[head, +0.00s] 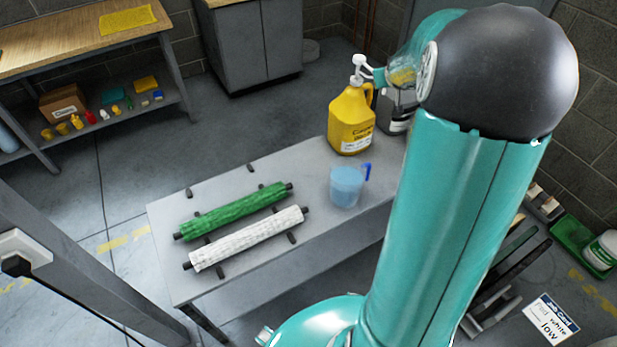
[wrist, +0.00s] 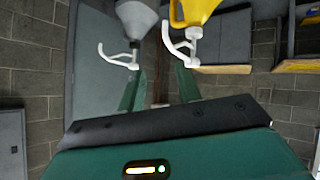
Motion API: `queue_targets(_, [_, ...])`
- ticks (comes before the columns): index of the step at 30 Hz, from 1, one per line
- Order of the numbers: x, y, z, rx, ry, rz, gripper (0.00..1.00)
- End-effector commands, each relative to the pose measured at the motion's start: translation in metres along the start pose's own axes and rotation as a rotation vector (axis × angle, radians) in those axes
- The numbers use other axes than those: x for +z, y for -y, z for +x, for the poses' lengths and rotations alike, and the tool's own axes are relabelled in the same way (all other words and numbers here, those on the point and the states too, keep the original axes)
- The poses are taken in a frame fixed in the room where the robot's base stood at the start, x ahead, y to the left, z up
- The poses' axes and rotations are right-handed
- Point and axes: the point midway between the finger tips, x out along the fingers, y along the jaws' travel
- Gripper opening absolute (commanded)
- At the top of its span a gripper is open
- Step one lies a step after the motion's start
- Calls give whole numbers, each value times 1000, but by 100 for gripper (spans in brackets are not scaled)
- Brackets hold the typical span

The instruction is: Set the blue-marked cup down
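The blue-marked cup (head: 346,188), a clear cup with a blue handle and pale blue contents, stands upright on the grey table (head: 285,162) in the head view. Nothing is touching it there. I do not make it out in the wrist view. My gripper (wrist: 159,91) shows in the wrist view with its two green fingers apart and nothing held between them. In the head view my raised arm fills the right side, and the fingers cannot be made out.
A yellow pump jug (head: 351,122) and a grey pump jug (head: 396,108) stand behind the cup. A green roller (head: 233,211) and a white roller (head: 246,239) lie on the left of the table. Bare tabletop lies between rollers and cup.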

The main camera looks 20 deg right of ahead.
Motion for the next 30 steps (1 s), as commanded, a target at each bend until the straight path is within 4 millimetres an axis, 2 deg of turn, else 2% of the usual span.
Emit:
queue_targets(1, [-9,20,-27,-12,9,-8,34])
queue_targets(4, [-11,52,-74,-37,46,-14,34])
queue_targets(10, [8,111,-169,-116,130,-30,34])
queue_targets(14, [34,144,-228,-189,188,-48,34])
queue_targets(18, [73,174,-289,-285,254,-80,34])
queue_targets(21, [104,190,-326,-356,299,-108,34])
queue_targets(25, [134,202,-358,-426,345,-140,34])
queue_targets(30, [149,206,-371,-458,368,-155,34])
